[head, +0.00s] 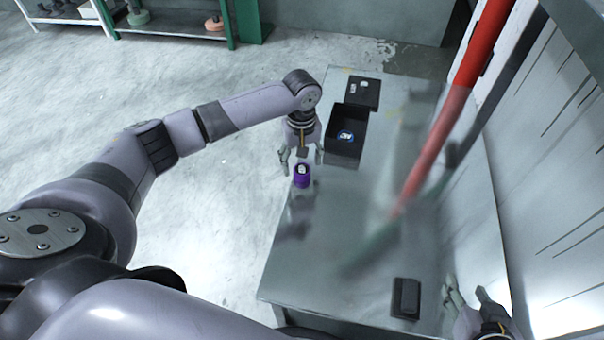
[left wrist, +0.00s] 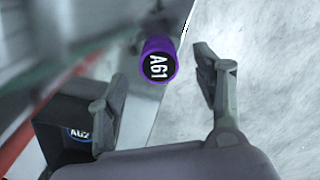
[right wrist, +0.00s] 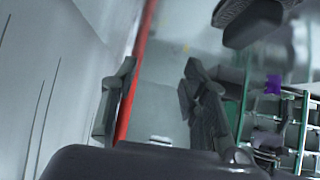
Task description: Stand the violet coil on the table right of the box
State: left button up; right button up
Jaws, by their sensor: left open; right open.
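The violet coil (head: 302,175) is at the table's left edge, nearer to me than the box. It looks upright, with its round A61 label up; I cannot tell whether it touches the table. It also shows in the left wrist view (left wrist: 155,46). The black open box (head: 343,160) stands beyond it to the right, with a blue-labelled item (head: 346,135) inside. My left gripper (head: 301,157) is open above the coil, just beyond it in the head view, with nothing held. My right gripper (head: 466,295) is open and empty by the table's near right side.
A flat black piece (head: 363,93) with pale marks lies behind the box. A dark block (head: 406,298) lies on the table (head: 345,260) near my right gripper. A blurred red pole (head: 440,130) slants across the right. The table right of the box looks clear behind the blur.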

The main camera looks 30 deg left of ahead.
aim_at(302, 169)
pick_arm(q)
notch_tip(302, 169, down, 3)
jog(key=shift+w+r+b, duration=0.1)
jog(key=shift+b, duration=0.45)
pick_arm(e)
jog(key=w+a+r+t+y, duration=0.1)
jog(key=w+a+r+t, duration=0.1)
jog(key=w+r+t, duration=0.2)
jog(key=shift+w+r, duration=0.15)
jog(key=shift+r, duration=0.55)
pick_arm(q)
jog(key=shift+c, duration=0.5)
jog(key=c, duration=1.2)
